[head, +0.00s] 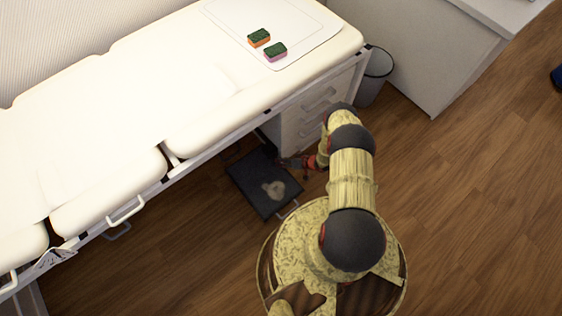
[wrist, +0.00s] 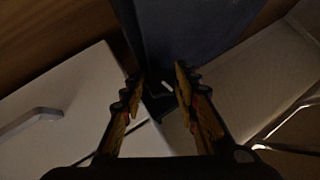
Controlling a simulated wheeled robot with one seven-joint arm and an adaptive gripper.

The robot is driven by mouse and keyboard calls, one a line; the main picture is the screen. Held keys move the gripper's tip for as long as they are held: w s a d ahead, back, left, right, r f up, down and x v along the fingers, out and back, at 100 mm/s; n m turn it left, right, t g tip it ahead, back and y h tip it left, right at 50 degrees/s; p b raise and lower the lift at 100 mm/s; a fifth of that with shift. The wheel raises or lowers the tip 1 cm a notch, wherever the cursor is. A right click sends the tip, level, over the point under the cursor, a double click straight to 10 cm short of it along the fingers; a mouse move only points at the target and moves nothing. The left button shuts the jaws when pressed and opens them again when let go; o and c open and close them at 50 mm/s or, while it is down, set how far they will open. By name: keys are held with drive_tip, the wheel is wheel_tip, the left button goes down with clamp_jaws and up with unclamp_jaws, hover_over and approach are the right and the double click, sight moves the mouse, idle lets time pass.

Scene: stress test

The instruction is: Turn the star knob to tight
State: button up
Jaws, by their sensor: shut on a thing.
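The star knob (wrist: 160,102) is a small dark shape with a short white mark (wrist: 168,86), seen between my fingertips in the wrist view. My gripper (wrist: 160,82) has one finger on each side of the knob and is shut on it. The deep shade hides the knob's outline and the exact contact. In the head view my gripper (head: 284,163) is low beside the treatment bench, at the edge of a dark flat panel (head: 245,178). The knob cannot be made out there.
The padded bench (head: 110,100) fills the left, with two sponges (head: 259,38) (head: 275,52) on a white mat (head: 225,22). White drawers (head: 318,108) and a bin (head: 372,78) stand behind my arm.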

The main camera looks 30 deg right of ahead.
drive_tip(key=o, duration=1.2)
drive_tip(key=shift+c, duration=0.2)
drive_tip(key=v, duration=1.2)
drive_tip(key=shift+c, duration=0.2)
